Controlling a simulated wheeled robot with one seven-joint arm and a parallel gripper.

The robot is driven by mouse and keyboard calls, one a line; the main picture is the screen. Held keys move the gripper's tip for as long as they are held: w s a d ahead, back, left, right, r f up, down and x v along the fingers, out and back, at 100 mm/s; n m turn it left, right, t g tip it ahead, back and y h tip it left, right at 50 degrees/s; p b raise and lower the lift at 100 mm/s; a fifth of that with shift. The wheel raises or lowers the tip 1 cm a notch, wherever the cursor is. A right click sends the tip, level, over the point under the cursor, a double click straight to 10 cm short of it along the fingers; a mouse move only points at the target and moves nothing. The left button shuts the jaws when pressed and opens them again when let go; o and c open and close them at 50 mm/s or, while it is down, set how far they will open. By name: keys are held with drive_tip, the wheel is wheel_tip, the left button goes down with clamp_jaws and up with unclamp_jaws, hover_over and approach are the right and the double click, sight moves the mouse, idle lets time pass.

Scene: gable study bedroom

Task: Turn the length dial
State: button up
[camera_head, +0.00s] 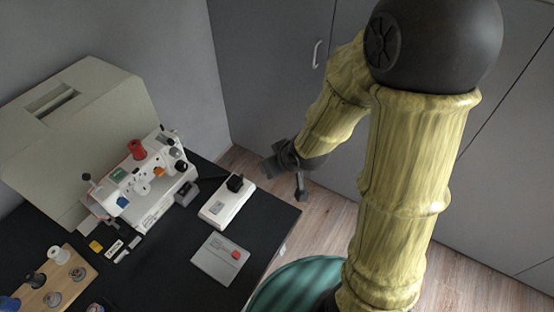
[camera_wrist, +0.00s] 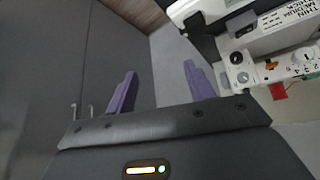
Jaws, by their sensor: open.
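The white sewing machine (camera_head: 150,185) stands on the dark table, with several knobs and dials in red, orange, blue, white and black. I cannot tell which is the length dial. In the wrist view the machine (camera_wrist: 270,45) fills the upper right, with lettering, a silver knob (camera_wrist: 242,77) and a numbered dial (camera_wrist: 308,62) on it. My gripper (camera_head: 285,178) is to the right of the machine, beyond the table's right edge and apart from it. In the wrist view my gripper (camera_wrist: 160,82) is open, its two purple fingers wide apart with nothing between them.
A beige cover (camera_head: 75,110) stands behind the machine. A wooden spool rack (camera_head: 50,285) is at lower left. Grey cupboards (camera_head: 270,60) stand behind.

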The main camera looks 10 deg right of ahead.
drive_tip(key=s+d+r+m+g+h, duration=0.2)
drive_tip(key=s+d+r+m+g, duration=0.1)
drive_tip(key=s+d, duration=0.4)
drive_tip(key=shift+s+d+m+g+h, duration=0.3)
drive_tip(key=shift+s+m+g, duration=0.2)
drive_tip(key=shift+s+m, duration=0.4)
drive_tip(key=c, duration=0.4)
drive_tip(key=shift+o, duration=0.2)
drive_tip(key=shift+d, duration=0.1)
